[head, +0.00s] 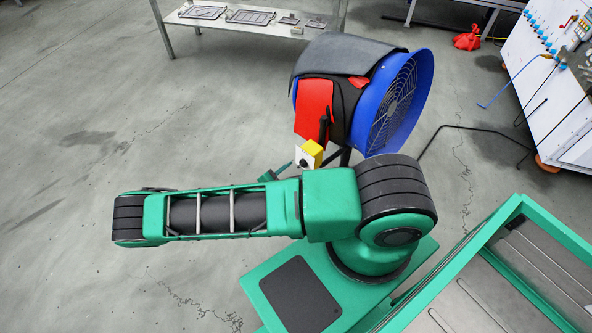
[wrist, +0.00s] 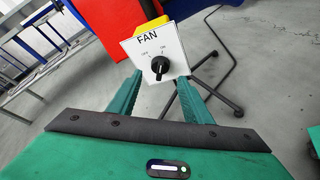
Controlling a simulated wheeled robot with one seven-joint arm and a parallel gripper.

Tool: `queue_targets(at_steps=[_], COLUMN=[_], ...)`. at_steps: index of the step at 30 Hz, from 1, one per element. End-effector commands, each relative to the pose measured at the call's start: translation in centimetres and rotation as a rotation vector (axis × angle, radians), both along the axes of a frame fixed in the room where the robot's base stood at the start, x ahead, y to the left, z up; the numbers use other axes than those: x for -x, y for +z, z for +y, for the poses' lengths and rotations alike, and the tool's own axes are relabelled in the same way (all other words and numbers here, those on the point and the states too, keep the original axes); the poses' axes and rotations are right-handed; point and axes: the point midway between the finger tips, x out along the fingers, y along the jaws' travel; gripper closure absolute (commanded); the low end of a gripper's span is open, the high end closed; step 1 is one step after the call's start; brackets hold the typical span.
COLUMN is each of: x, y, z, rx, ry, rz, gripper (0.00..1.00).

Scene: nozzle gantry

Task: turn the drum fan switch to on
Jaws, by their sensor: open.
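The drum fan (head: 392,100) is blue with a round grille and has red and dark cloths draped on it. Its switch box (head: 309,155) is yellow with a pale front and hangs on the near side. In the wrist view the white switch plate (wrist: 140,47) reads FAN, and its black knob (wrist: 160,65) sits below the printed marks. The knob's exact setting is too small to tell. My gripper (wrist: 163,92) is open, with its two green fingers apart below and either side of the knob. The knob appears beyond the fingertips, not gripped.
A metal table (head: 240,22) with flat frames stands behind the fan. A white panel (head: 550,85) with blue fittings is at the right. A dark cable (wrist: 225,60) runs over the floor. Open floor lies at the left.

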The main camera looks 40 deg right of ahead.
Motion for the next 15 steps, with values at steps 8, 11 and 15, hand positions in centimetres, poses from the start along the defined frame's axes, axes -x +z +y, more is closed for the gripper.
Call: queue_targets(at_steps=[8, 11, 15], x=[1.7, 2.0, 2.3], y=[1.5, 1.8, 1.9], z=[4.1, 4.8, 5.2], rx=[0.0, 0.0, 0.001], ry=[0.0, -0.002, -0.003], rz=[0.001, 0.002, 0.003], gripper=[0.55, 0.55, 0.55])
